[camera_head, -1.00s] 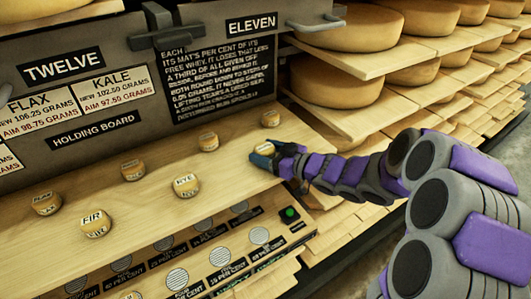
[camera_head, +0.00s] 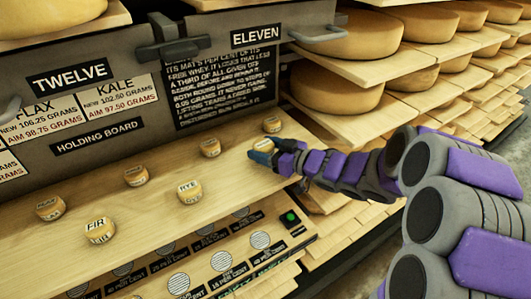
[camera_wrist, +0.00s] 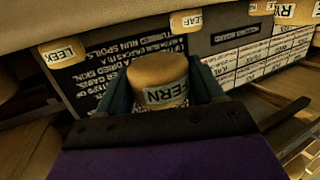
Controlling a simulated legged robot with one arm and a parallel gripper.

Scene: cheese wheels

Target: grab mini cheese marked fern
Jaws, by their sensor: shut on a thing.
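The mini cheese marked FERN (camera_wrist: 158,78) is a small tan wheel with a pale label, its lettering readable in the wrist view. It sits between the two dark blue jaws of my gripper (camera_wrist: 165,92), which is shut on it. In the head view, my gripper (camera_head: 261,154) is at the right end of the wooden holding board (camera_head: 150,215), with the jaws largely hiding what they hold. I cannot tell whether the cheese is touching the board.
Other mini cheeses stand on the board: FIR (camera_head: 100,231), RYE (camera_head: 190,191) and several with small labels. One cheese (camera_head: 271,124) is just beyond my gripper. LEEK (camera_wrist: 62,53) shows at left in the wrist view. Shelves of big wheels (camera_head: 335,86) stand at right.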

